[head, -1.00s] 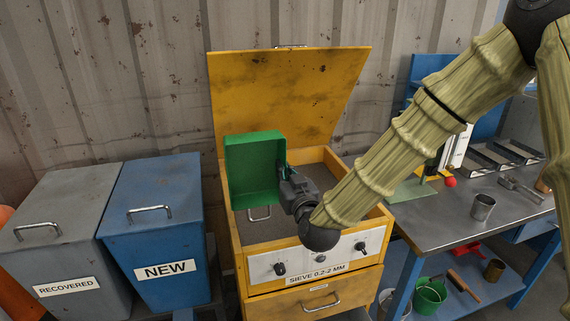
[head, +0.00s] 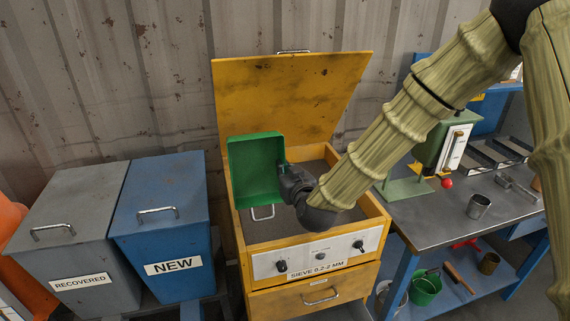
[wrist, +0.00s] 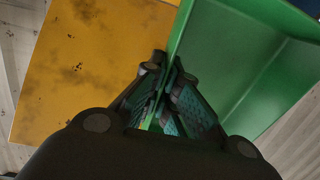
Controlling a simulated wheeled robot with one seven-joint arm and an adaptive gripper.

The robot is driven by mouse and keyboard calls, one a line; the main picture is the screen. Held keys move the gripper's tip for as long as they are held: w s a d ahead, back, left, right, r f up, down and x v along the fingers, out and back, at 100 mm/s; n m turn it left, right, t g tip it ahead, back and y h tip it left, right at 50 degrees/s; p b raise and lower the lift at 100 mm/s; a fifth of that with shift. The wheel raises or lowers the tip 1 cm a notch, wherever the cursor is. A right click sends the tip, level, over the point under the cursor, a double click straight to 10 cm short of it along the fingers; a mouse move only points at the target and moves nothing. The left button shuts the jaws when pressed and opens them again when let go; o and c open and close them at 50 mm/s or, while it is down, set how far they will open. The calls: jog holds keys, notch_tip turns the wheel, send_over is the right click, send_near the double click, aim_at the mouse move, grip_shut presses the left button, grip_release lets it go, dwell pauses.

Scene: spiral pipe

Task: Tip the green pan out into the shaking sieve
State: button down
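The green pan (head: 256,170) is tipped on its side above the open bed of the yellow sieve (head: 258,235), with its inside facing the head camera. I see nothing lying in the pan. My gripper (head: 285,178) is shut on the pan's right wall, and the wrist view shows the fingers (wrist: 172,95) on either side of the green wall (wrist: 178,45). The sieve's yellow lid (head: 290,100) stands open behind the pan. Grey grainy material or mesh (head: 285,226) shows in the sieve bed; I cannot tell which.
A grey bin marked RECOVERED (head: 70,225) and a blue bin marked NEW (head: 160,230) stand closed at left. A metal workbench (head: 430,225) with a cup (head: 478,206) and green stand (head: 408,188) is at right. A corrugated wall (head: 100,80) is behind.

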jog(key=w+g+p, duration=0.1)
jog(key=p, duration=0.2)
jog(key=g+h+p, duration=0.1)
jog(key=p, duration=0.2)
jog(key=w+a+g+p, duration=0.1)
jog(key=g+p, duration=0.1)
jog(key=p, duration=0.1)
jog(key=shift+w+r, duration=0.25)
jog(key=shift+w, duration=0.1)
jog(key=shift+p, duration=0.55)
jog(key=shift+w+a+f+g+h+p, duration=0.1)
jog(key=shift+w+f+g+h+p, duration=0.4)
jog(key=shift+g+p, duration=0.7)
jog(key=shift+w+a+f+g+h+p, duration=0.15)
jog(key=shift+w+f+g+p, duration=0.4)
jog(key=shift+p, duration=1.1)
jog(key=shift+w+a+f+g+h+p, duration=0.1)
jog(key=shift+w+f+g+h+p, duration=0.2)
jog(key=shift+f+g+p, duration=0.75)
jog(key=shift+r+p, duration=0.25)
jog(key=shift+p, duration=0.1)
